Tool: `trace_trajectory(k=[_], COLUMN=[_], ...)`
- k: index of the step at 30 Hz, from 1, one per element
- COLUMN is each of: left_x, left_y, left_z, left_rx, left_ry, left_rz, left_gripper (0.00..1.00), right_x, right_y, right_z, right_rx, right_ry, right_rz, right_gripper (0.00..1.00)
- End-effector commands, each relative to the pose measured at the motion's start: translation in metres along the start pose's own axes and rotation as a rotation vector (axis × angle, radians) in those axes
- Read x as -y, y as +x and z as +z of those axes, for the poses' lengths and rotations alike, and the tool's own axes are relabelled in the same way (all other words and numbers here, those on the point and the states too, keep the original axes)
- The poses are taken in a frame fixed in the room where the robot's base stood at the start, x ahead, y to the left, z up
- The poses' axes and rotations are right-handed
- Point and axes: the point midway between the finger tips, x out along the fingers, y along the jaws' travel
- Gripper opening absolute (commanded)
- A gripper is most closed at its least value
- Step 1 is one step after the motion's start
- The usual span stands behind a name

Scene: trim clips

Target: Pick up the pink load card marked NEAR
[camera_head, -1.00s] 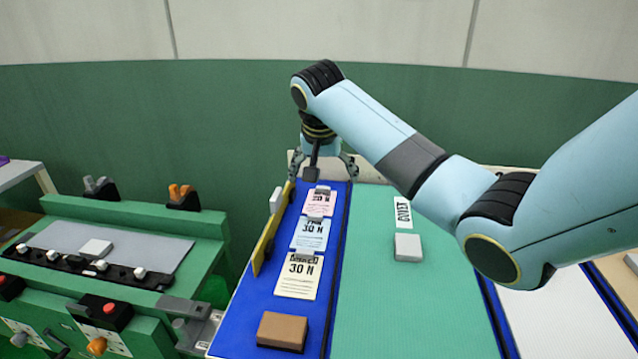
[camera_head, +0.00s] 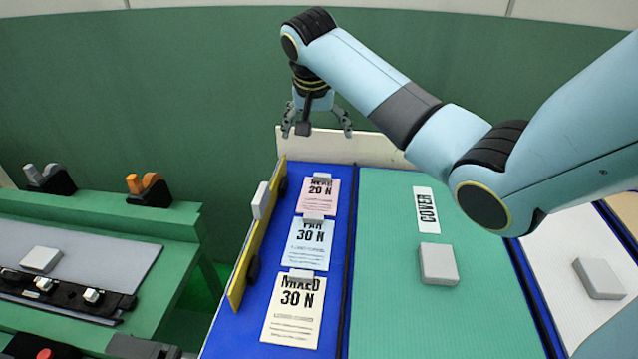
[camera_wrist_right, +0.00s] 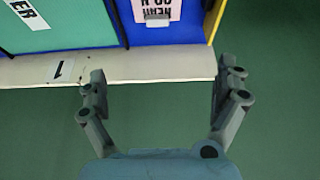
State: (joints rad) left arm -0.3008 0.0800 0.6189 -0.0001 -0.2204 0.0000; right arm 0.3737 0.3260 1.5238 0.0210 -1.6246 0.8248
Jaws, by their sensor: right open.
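The pink load card (camera_head: 318,196) lies on the blue strip, farthest back of three cards; its heading is partly covered by a small grey block and reads as NEAR, with 20 N below. In the right wrist view the pink card (camera_wrist_right: 150,10) shows at the top edge, upside down, with a grey clip on it. My right gripper (camera_head: 317,132) is open and empty, beyond the back edge of the blue strip and apart from the card. In the right wrist view its spread fingers (camera_wrist_right: 162,90) have only the pale ledge and green floor between them. My left gripper is not in view.
A blue FAR card (camera_head: 308,243) and a cream MIXED card (camera_head: 296,312) lie nearer on the blue strip (camera_head: 262,290). A yellow bar (camera_head: 250,245) runs along its left. A green panel (camera_head: 395,300) with a COVER label lies right. A pale ledge (camera_head: 355,147) stands behind.

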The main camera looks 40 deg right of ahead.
Motion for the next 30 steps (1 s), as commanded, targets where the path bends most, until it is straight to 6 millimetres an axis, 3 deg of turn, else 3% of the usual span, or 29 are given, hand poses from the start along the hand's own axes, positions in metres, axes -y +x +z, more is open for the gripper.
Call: trace_trajectory(k=[3,12,30], left_x=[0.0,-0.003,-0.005], left_y=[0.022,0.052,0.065], left_z=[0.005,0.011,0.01], left_rx=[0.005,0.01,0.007], left_ry=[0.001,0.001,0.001], left_rz=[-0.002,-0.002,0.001], left_gripper=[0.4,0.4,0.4], right_x=[-0.001,-0.001,-0.004], right_y=[0.021,0.053,0.127], right_z=[0.009,0.023,0.025], right_rx=[0.002,0.005,0.007], right_ry=[-0.001,-0.002,-0.003], right_rz=[0.002,0.006,0.008], right_gripper=[1.0,1.0,1.0])
